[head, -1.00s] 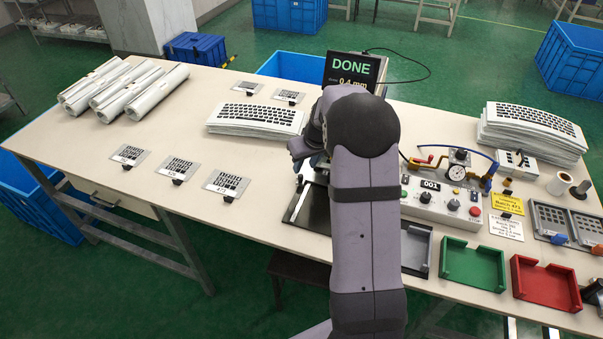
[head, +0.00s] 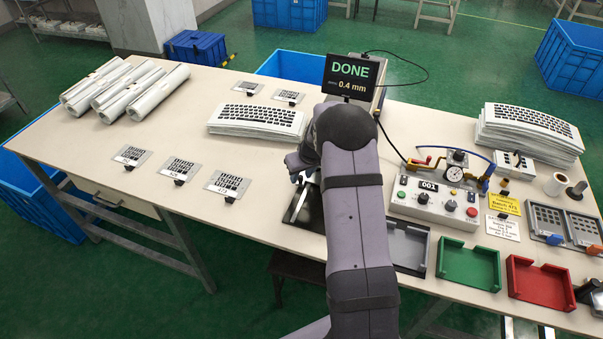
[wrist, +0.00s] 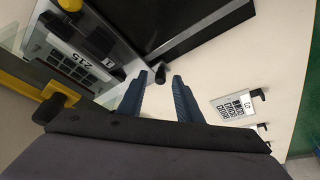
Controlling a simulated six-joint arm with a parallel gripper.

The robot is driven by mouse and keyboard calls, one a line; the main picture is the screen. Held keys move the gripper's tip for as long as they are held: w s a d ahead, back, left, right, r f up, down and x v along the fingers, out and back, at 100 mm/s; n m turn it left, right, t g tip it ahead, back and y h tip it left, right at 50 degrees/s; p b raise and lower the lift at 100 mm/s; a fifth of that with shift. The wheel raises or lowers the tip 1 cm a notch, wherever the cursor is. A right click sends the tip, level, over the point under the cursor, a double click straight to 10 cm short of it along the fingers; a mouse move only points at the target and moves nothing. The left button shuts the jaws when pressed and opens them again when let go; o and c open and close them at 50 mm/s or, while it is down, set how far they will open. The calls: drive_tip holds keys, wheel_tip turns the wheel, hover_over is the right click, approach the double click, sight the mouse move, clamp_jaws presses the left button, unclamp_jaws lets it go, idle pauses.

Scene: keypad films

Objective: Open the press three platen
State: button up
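The press is mostly hidden behind my arm in the head view; only a dark base and a light metal edge (head: 301,205) show. In the wrist view a light plate (wrist: 112,55) slants across the upper left, with a label reading 215 and dark keys on it. A short black knob (wrist: 160,73) stands near its right corner. My gripper (wrist: 161,76) is open; its two blue fingers point towards the knob, which appears between their tips. I cannot tell whether they touch it. The display (head: 350,76) reads DONE and 0.4 mm.
A control box (head: 433,205) with a gauge stands right of my arm. Grey, green (head: 468,262) and red (head: 541,283) trays line the front edge. Film stacks (head: 257,119), rolls (head: 125,90) and small plates with black tabs (head: 228,185) lie on the table.

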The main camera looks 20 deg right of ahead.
clamp_jaws()
drive_tip(key=s+a+b, duration=0.4)
drive_tip(key=s+a, duration=0.7)
drive_tip(key=shift+s+a, duration=0.1)
drive_tip(key=shift+a, duration=0.05)
idle(0.4)
unclamp_jaws()
